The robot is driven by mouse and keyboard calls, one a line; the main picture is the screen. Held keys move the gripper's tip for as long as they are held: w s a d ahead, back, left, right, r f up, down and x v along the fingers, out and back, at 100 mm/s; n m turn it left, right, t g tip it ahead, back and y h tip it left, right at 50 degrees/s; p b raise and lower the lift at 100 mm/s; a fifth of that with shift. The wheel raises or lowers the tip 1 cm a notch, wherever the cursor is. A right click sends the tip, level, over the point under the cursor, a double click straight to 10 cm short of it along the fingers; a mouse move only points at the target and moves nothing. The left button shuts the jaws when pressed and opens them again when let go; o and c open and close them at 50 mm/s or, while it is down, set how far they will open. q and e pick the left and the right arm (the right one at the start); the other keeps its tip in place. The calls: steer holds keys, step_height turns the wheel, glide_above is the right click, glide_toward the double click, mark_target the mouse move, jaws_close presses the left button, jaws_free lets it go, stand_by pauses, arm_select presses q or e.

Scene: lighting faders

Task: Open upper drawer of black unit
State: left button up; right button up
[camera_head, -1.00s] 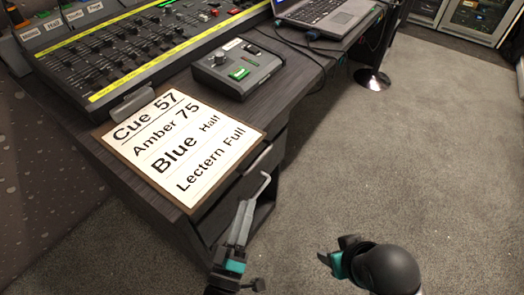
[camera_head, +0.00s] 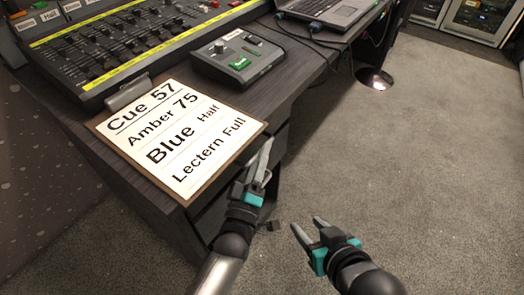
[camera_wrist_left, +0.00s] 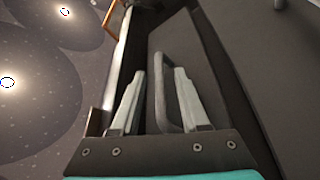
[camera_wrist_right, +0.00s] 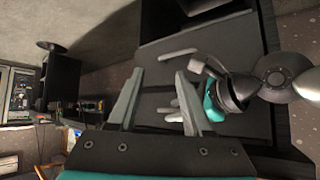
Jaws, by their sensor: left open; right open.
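The black unit (camera_head: 205,228) stands under the desk's near end; its front is partly hidden by my left arm in the head view. The upper drawer's front (camera_wrist_left: 195,50) and its grey bar handle (camera_wrist_left: 161,85) show in the left wrist view. My left gripper (camera_head: 262,160) is open at the handle. In the left wrist view its fingers (camera_wrist_left: 158,85) lie on either side of the bar, not closed on it. My right gripper (camera_head: 305,225) is open and empty, in front of the unit to the right. The right wrist view shows the unit's front (camera_wrist_right: 225,45) beyond its fingers.
The desk top holds a cue sign (camera_head: 180,135), a small control box (camera_head: 238,58), a lighting console (camera_head: 110,50) and a laptop (camera_head: 325,12). Open carpet (camera_head: 430,150) lies to the right. A round metal base (camera_head: 375,79) stands on it.

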arm_select(q)
steer(key=shift+x, duration=0.9)
jaws_close()
stand_by(1.0)
